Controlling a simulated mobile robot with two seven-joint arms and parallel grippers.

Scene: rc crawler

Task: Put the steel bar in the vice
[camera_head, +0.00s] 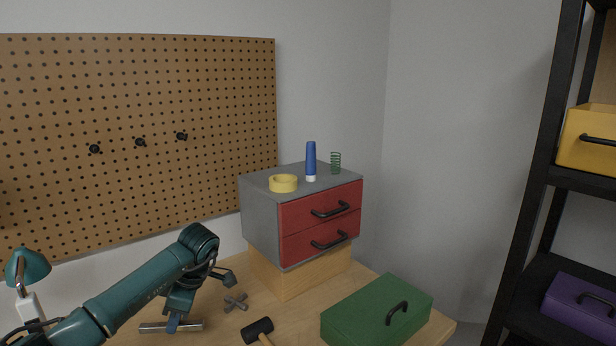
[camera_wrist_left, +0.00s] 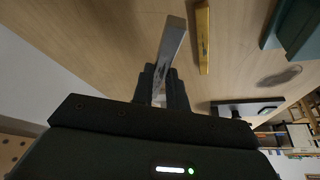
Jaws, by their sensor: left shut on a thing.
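My left gripper (camera_head: 173,322) is low over the workbench in the head view, fingers pointing down. It is shut on the steel bar (camera_head: 148,328), a bright grey bar lying roughly level. In the left wrist view the steel bar (camera_wrist_left: 171,45) sticks out from between the dark fingers (camera_wrist_left: 160,88) of the gripper. Whether the bar touches the bench I cannot tell. The vice is not clearly seen in the head view. A dark teal block at the wrist view's upper right edge (camera_wrist_left: 300,35) may be part of it; I cannot tell. My right gripper is not in view.
A cross-shaped metal piece (camera_head: 235,302) and a hammer (camera_head: 258,328) lie right of the gripper. A green toolbox (camera_head: 375,312) is at the bench's right. A red-drawered cabinet (camera_head: 320,215) stands behind. A yellow bar (camera_wrist_left: 202,38) lies near the held bar.

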